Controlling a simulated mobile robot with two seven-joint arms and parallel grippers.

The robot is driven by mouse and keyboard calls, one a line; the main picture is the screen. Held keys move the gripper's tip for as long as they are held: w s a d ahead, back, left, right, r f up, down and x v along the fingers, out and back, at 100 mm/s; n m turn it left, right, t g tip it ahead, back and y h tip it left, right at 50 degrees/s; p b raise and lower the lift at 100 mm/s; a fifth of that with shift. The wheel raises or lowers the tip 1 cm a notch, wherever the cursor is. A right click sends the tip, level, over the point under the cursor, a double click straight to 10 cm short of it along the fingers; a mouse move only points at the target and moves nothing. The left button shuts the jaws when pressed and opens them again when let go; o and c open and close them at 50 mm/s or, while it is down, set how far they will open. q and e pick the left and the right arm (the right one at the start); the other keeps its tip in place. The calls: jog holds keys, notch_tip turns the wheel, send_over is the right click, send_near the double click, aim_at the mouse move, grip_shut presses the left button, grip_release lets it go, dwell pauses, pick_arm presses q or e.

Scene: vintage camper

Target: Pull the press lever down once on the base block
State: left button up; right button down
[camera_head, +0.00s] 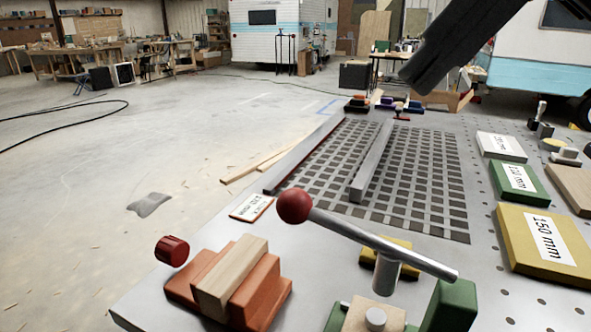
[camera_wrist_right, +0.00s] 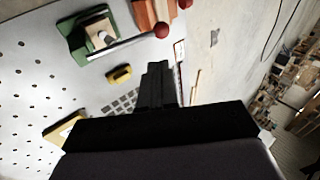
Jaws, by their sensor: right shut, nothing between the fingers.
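The press lever (camera_head: 345,228) is a silver rod with a red ball knob (camera_head: 294,207) at its left end, in the lower middle of the head view. It rests on a metal post (camera_head: 386,278) over the base block (camera_head: 450,305), which has green and wooden parts and is cut off by the bottom edge. My right gripper (camera_head: 408,80) comes in from the top right, shut and empty, apart from the lever. In the right wrist view its fingers (camera_wrist_right: 158,85) point toward the red knob (camera_wrist_right: 161,30), with the green base block (camera_wrist_right: 82,35) beyond to the left. My left gripper is not in view.
An orange clamp (camera_head: 262,295) holding a wooden piece (camera_head: 232,275) stands left of the lever, beside a red cylinder (camera_head: 172,250). Yellow and green 150 mm-style blocks (camera_head: 520,222) line the right side. A slotted grid (camera_head: 430,180) and grey bar (camera_head: 372,165) lie behind the lever.

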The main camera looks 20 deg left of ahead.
aim_at(303, 198)
jog(key=shift+a, duration=0.15)
dwell(0.3)
jog(key=x, duration=1.4)
jog(key=shift+b, duration=0.4)
